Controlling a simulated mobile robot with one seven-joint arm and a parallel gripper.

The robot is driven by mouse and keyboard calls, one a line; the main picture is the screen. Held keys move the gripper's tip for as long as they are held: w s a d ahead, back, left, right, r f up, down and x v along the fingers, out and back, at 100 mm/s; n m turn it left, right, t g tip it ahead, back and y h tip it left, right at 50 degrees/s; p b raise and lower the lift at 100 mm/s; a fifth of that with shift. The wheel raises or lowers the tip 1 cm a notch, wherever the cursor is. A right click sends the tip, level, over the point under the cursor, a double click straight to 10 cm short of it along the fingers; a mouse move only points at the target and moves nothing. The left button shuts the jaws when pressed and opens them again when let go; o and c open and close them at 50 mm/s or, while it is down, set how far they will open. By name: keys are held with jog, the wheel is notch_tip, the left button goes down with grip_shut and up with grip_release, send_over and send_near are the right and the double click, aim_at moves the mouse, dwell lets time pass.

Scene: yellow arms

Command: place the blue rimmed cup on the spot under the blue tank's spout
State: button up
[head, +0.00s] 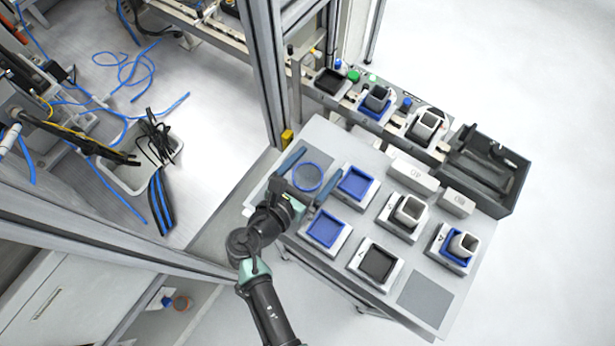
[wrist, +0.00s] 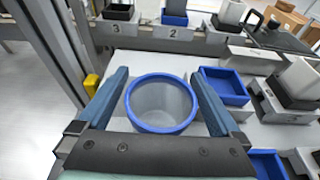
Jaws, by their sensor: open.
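The blue rimmed cup (wrist: 160,105) is round with a pale grey inside, and I see into its open top in the wrist view. In the head view, the cup (head: 308,177) is at the left corner of the light grey table (head: 318,137). My gripper (wrist: 160,76) is open, with one blue finger on each side of the cup. In the head view, my gripper (head: 317,166) also straddles the cup. I cannot make out for certain the blue tank, its spout or the spot beneath.
Blue trays (head: 356,184) and a black tray (head: 377,263) sit to the right. Grey cups stand in holders (head: 408,213). Numbered stations (wrist: 172,32) line the back, beside a dark bin (head: 490,165). A metal post (head: 262,75) rises behind the left corner.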

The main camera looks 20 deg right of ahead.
jog(key=shift+s, duration=0.1)
jog(key=shift+r, duration=0.1)
jog(key=c, duration=1.5)
